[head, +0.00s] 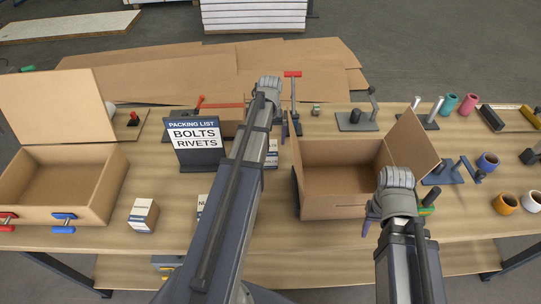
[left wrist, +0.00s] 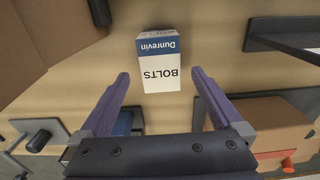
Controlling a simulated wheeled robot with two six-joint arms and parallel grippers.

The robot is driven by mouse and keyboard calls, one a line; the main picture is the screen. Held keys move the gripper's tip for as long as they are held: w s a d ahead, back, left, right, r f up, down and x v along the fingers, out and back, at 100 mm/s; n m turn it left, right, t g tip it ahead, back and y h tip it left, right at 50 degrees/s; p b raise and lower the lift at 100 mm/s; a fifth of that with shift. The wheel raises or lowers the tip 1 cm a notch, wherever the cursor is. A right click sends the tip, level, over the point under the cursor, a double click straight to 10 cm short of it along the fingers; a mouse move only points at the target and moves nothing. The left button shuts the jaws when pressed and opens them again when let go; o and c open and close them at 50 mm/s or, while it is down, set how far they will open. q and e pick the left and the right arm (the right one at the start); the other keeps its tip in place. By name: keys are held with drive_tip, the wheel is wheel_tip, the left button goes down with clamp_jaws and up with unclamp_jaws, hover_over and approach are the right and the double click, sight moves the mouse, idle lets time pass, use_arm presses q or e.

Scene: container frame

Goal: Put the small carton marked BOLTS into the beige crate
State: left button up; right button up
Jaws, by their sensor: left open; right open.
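The small BOLTS carton (left wrist: 160,72), white with a blue band, stands on the table in the left wrist view. In the head view it (head: 272,155) is partly hidden by my left arm. My left gripper (head: 285,125) is open, its fingertips on either side of the carton in its view with gaps, not touching it. Two open tan boxes show: a lidded one (head: 85,212) with red and blue clamps at left, and a flapped one (head: 335,208) right of centre. Colour alone does not tell me which is the beige crate. My right gripper (head: 395,215) is open and empty at the flapped box's right front.
A packing list sign (head: 196,137) reading BOLTS and RIVETS stands left of my left arm. Another small carton (head: 143,215) stands by the left box; one more (head: 202,206) is partly hidden by my arm. Tools and spools (head: 487,162) crowd the right side.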

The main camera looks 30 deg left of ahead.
sight(270, 148)
use_arm(q)
drive_tip(key=shift+f+b, duration=0.3)
drive_tip(key=shift+f, duration=0.45)
use_arm(e)
drive_tip(key=shift+f, duration=0.7)
drive_tip(key=shift+f, duration=0.1)
use_arm(q)
wheel_tip(270, 148, down, 5)
drive_tip(key=b, duration=0.5)
drive_tip(key=shift+f, duration=0.15)
use_arm(e)
wheel_tip(270, 148, down, 5)
use_arm(q)
drive_tip(key=shift+c, duration=0.4)
clamp_jaws()
